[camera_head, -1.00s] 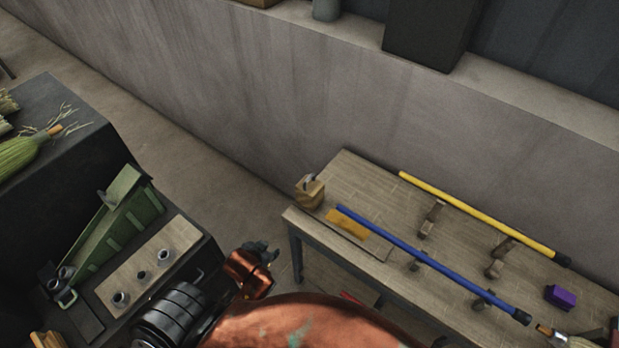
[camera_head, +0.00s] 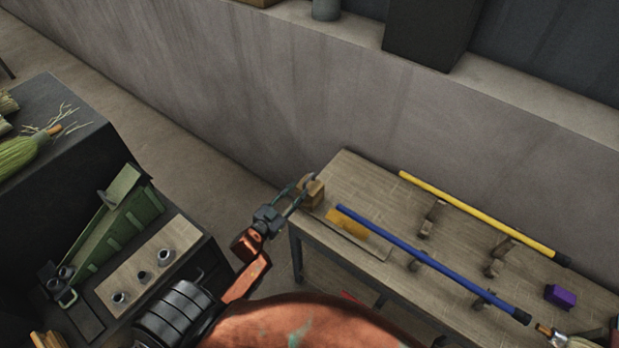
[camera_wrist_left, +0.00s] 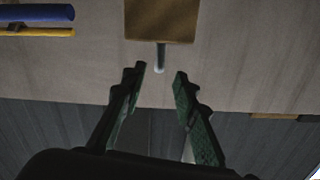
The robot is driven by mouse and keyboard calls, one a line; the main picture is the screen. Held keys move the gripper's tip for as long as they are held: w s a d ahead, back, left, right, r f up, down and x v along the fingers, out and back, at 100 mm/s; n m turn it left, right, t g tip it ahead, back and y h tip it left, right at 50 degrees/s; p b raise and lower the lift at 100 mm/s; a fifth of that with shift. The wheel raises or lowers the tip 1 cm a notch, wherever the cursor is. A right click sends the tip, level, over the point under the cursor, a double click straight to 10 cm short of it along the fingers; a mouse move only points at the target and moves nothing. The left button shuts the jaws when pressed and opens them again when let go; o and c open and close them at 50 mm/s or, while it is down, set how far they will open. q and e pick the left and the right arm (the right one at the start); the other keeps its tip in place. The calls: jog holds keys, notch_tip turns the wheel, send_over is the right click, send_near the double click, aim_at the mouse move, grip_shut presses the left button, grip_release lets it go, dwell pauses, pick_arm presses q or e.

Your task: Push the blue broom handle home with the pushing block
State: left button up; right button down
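The blue broom handle (camera_head: 420,257) lies on supports on the wooden table, its dark tip toward a broom head at the right. The pushing block (camera_head: 313,192), a wooden block with a pale handle, sits at the table's left end. In the left wrist view the block (camera_wrist_left: 162,20) is at the top, its handle pointing between my fingers. My left gripper (camera_head: 295,196) is beside the block; the wrist view shows its fingers (camera_wrist_left: 160,82) spread, with a gap around the handle end. The blue handle (camera_wrist_left: 36,12) also shows at upper left there. My right gripper is not in view.
A yellow handle (camera_head: 480,216) lies behind the blue one on the table (camera_head: 365,172). A purple block (camera_head: 560,296) sits at the right, and an orange-yellow patch (camera_head: 346,223) lies near the block. A dark bench with a green fixture (camera_head: 120,218) stands at the left.

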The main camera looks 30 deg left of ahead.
aim_at(310, 176)
pick_arm(q)
jog(key=w, duration=0.7)
jog(key=shift+w+d, duration=0.35)
jog(key=shift+r, duration=0.1)
grip_shut()
